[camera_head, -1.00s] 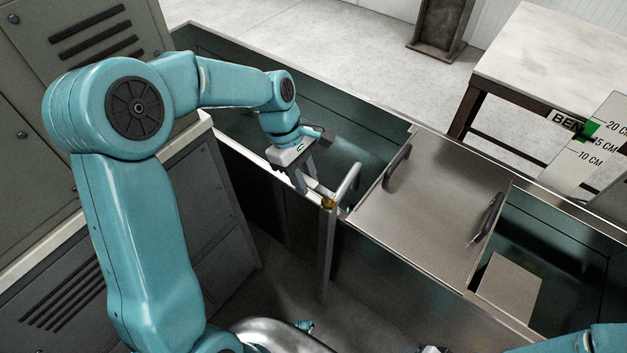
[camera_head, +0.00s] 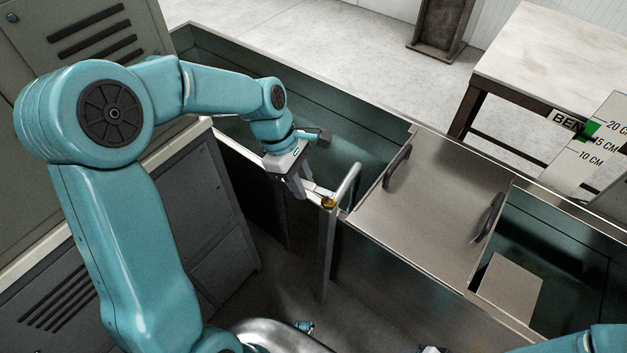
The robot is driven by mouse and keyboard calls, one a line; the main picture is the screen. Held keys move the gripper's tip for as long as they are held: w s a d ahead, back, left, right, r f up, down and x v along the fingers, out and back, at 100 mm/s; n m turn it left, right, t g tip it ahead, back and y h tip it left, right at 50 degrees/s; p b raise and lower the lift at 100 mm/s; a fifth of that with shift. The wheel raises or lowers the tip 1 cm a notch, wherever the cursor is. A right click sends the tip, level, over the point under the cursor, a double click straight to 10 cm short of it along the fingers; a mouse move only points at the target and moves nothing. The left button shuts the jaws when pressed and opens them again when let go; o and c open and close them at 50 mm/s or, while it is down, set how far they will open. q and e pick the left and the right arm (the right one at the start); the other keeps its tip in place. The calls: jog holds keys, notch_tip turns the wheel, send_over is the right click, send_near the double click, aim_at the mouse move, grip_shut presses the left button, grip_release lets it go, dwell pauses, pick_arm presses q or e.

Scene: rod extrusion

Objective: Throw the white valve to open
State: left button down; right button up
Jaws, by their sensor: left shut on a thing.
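The white valve (camera_head: 318,190) is a small pale lever at the near rim of the tank, just left of a bent metal spout with a brass-coloured collar (camera_head: 329,203). My left gripper (camera_head: 300,191) reaches down to it from above and is shut on it. The fingers hide part of the lever, so its exact angle is hard to read. A bit of my right arm (camera_head: 605,342) shows at the bottom right corner; its gripper does not show.
The long tank (camera_head: 240,95) has a metal lid with two dark handles (camera_head: 430,205) to the right of the spout. A grey cabinet (camera_head: 190,215) stands at the left. A table (camera_head: 545,65) and a centimetre scale (camera_head: 590,150) are at the right.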

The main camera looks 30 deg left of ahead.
pick_arm(q)
jog(key=shift+s+n+t, duration=0.4)
jog(key=shift+s+n, duration=0.15)
jog(key=shift+n, duration=0.45)
jog(key=shift+d, duration=0.1)
jog(key=shift+s+d+n, duration=0.15)
jog(key=shift+s+n, duration=0.4)
jog(key=shift+n, duration=0.45)
jog(key=shift+t, duration=0.3)
jog(key=shift+s+d+n+t+y+p, duration=0.3)
jog(key=shift+s+n+y+p, duration=0.15)
jog(key=shift+n, duration=0.55)
